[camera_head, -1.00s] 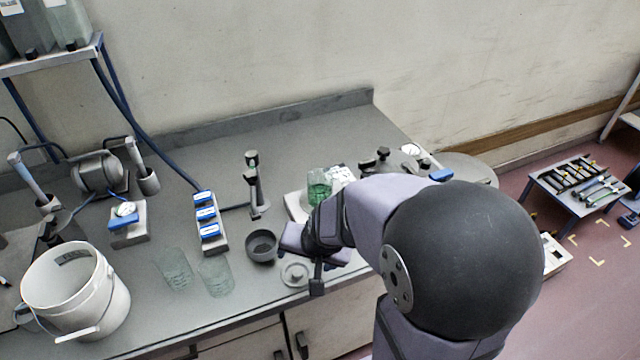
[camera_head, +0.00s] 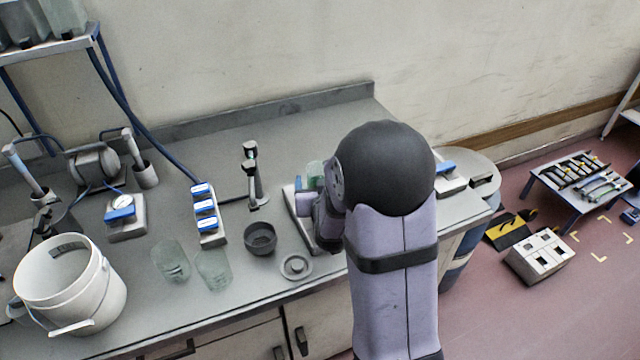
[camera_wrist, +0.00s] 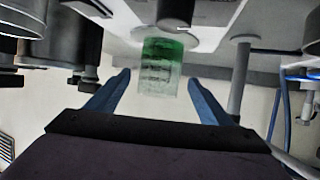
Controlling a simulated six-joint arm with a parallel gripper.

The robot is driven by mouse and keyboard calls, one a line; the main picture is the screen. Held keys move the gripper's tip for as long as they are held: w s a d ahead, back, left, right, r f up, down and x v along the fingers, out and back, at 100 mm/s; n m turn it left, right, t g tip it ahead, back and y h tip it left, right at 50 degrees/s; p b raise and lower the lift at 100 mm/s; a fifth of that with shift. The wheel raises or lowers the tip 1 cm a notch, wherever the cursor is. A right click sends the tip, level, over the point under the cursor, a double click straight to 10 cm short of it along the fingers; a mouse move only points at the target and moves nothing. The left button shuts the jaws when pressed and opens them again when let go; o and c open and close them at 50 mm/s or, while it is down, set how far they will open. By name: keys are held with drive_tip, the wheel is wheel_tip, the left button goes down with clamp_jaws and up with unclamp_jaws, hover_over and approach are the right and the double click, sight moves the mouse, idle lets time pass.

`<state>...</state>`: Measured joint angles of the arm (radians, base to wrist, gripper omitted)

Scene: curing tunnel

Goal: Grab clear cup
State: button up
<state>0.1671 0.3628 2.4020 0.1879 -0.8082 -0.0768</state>
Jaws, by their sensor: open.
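A clear cup with green contents (camera_wrist: 161,68) shows upside down in the wrist view, ahead of my gripper (camera_wrist: 158,84). My gripper's two blue fingers are open, one on each side of the cup in the picture, with visible gaps. I cannot tell how far the cup is in depth. In the head view the top of this green-tinted cup (camera_head: 315,172) shows just left of my arm, which hides the rest of it and most of my gripper. Two other clear cups, a left one (camera_head: 171,262) and a right one (camera_head: 213,270), stand empty on the bench's front left.
A dark bowl (camera_head: 260,238) and a round pale lid-like disc (camera_head: 296,267) sit left of my arm. A blue-switched power strip (camera_head: 207,215), a small stand (camera_head: 253,180) and a white bucket (camera_head: 70,285) are further left. The bench back (camera_head: 300,125) is clear.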

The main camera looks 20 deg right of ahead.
sight(319, 172)
drive_tip(key=shift+f+p+x, duration=0.1)
drive_tip(key=shift+p+x, duration=0.55)
drive_tip(key=shift+x, duration=1.15)
drive_tip(key=shift+f+p+x, duration=0.15)
drive_tip(key=shift+p+x, duration=0.45)
drive_tip(key=shift+x, duration=1.2)
drive_tip(key=shift+s, duration=0.15)
drive_tip(key=shift+r, duration=0.1)
drive_tip(key=c, duration=1.2)
drive_tip(key=shift+r, duration=0.2)
wheel_tip(319, 172, up, 9)
drive_tip(key=b, duration=0.1)
drive_tip(key=shift+r+b, duration=0.2)
drive_tip(key=shift+b, duration=0.1)
drive_tip(key=shift+r, duration=0.1)
